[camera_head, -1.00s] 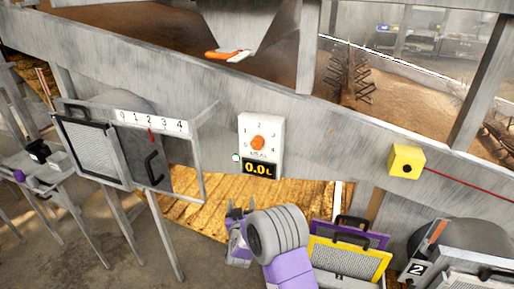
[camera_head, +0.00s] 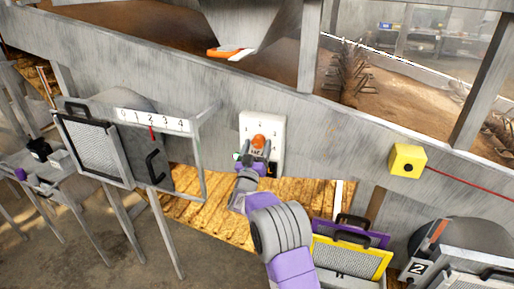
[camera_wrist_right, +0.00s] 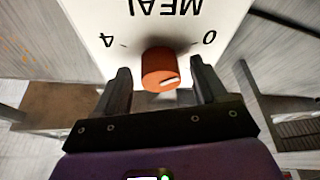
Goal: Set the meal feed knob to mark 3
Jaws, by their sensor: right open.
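The orange meal feed knob (camera_head: 258,142) sits on a white panel (camera_head: 277,128) on the grey machine wall. In the right wrist view the knob (camera_wrist_right: 160,69) stands between my open fingers, with a gap on each side, and a pale mark shows on its face near the lower right. The panel there shows "MEAL", "4" and "0" upside down. My right gripper (camera_head: 256,159) is just in front of the panel, open, and hides the display and part of the dial. In the right wrist view it shows as two dark fingers (camera_wrist_right: 162,88). My left gripper is not in view.
A yellow box (camera_head: 407,160) with a black button and a red cord is on the wall to the right. A framed box with a 0 to 4 scale (camera_head: 151,120) stands to the left. Yellow and purple framed screens (camera_head: 349,257) stand at lower right.

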